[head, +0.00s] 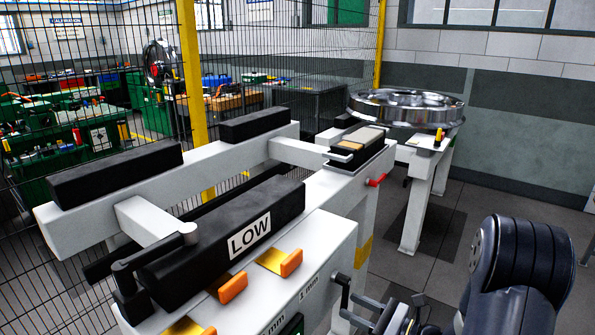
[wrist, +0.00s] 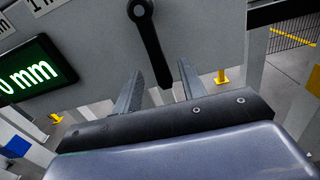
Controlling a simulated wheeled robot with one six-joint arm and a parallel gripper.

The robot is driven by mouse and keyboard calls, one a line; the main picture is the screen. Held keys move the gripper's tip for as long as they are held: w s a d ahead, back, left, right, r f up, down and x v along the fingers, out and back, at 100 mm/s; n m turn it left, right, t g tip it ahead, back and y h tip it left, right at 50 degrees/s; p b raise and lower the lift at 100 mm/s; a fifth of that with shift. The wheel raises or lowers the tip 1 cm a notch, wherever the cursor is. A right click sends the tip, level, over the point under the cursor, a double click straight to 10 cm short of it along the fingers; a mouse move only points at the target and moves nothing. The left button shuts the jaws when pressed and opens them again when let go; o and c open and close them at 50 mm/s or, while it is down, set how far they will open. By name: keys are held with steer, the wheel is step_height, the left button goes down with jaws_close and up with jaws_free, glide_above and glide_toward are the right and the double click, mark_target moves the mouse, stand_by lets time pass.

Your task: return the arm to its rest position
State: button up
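My arm (head: 515,265) shows as a dark rounded link at the lower right of the head view. My gripper (wrist: 160,80) is open in the wrist view, its two grey fingers apart and nothing held between them. A black crank lever (wrist: 147,40) hangs from the grey machine front, its lower end appearing between the fingers. I cannot tell whether they touch. In the head view the lever (head: 343,290) is on the machine's right side, just left of my gripper, which is partly cut off by the bottom edge.
The white machine (head: 325,205) with black bars and orange tabs (head: 233,287) fills the left and middle. A green display (wrist: 35,75) is on its front. A metal wheel (head: 405,106) lies on a stand behind. A wire fence (head: 195,70) runs behind. Floor (head: 465,215) is clear at right.

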mark_target(347, 303)
steer(key=shift+x, duration=1.7)
steer(key=shift+d, duration=0.1)
steer(key=v, duration=1.1)
steer(key=x, duration=1.1)
steer(key=shift+w+f+n, duration=0.15)
steer(key=shift+w+n, duration=0.05)
steer(key=shift+n, duration=0.1)
steer(key=shift+w+d+n+b, duration=0.25)
steer(key=shift+d+n+b, duration=0.1)
steer(key=shift+n, duration=0.35)
steer(key=shift+a, duration=0.1)
